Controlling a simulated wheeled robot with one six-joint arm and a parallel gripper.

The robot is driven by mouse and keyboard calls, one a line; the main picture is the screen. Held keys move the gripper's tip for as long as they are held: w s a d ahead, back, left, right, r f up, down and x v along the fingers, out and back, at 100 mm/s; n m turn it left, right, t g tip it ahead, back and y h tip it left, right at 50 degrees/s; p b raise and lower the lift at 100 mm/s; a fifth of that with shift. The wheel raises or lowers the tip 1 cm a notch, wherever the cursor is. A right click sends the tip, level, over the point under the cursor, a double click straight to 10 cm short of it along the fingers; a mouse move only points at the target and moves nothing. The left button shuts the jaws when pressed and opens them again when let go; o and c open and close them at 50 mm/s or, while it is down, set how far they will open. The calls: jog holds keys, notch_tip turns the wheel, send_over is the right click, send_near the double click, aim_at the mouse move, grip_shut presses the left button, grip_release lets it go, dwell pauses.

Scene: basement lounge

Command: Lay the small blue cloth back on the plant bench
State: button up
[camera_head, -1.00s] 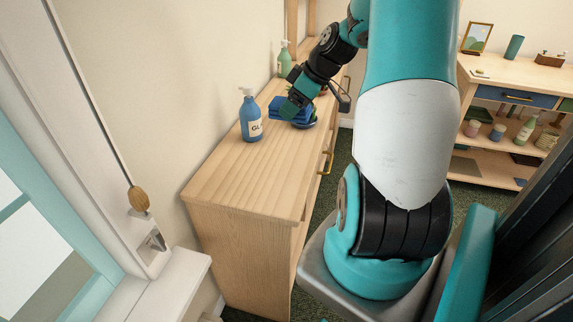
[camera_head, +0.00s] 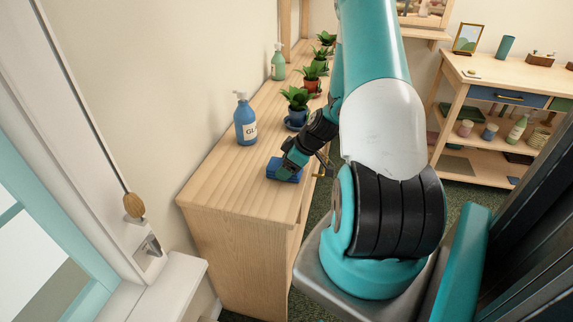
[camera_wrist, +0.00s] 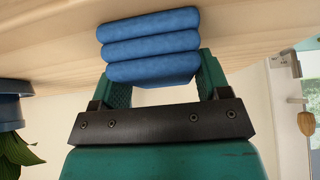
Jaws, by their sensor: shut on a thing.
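The small blue cloth (camera_head: 284,171) is folded into a thick stack of layers. My gripper (camera_head: 290,165) is shut on it over the near part of the wooden plant bench (camera_head: 235,178). In the wrist view the cloth (camera_wrist: 152,47) sits between the two green fingers of my gripper (camera_wrist: 158,70), with the bench top (camera_wrist: 50,40) right behind it. The cloth is at or very close to the bench surface; I cannot tell whether it touches.
A blue bottle (camera_head: 245,120) stands on the bench behind the cloth. A plant in a blue pot (camera_head: 298,117), a plant in a terracotta pot (camera_head: 311,86) and a green bottle (camera_head: 278,62) stand farther back. The bench's near left top is clear.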

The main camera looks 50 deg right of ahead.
jog(key=o, duration=1)
jog(key=shift+c, duration=0.2)
jog(key=shift+r, duration=0.1)
jog(key=b+v, duration=0.1)
jog(key=v, duration=1.1)
jog(key=w+a+r+n+g+y, duration=0.1)
jog(key=w+a+r, duration=0.15)
jog(key=a, duration=0.45)
jog(key=w+a+r+g, duration=0.1)
jog(key=a+r, duration=0.3)
jog(key=a, duration=0.3)
jog(key=w+a+r+n+g+y, duration=0.1)
jog(key=w+a+r, duration=0.15)
jog(key=a, duration=0.45)
jog(key=s+a+r+g, duration=0.1)
jog(key=s+a+r, duration=0.2)
jog(key=s+a, duration=0.4)
jog(key=s+a+r+g, duration=0.2)
jog(key=s+a+r, duration=0.2)
jog(key=s+a, duration=0.4)
jog(key=a, duration=0.4)
jog(key=shift+a, duration=0.4)
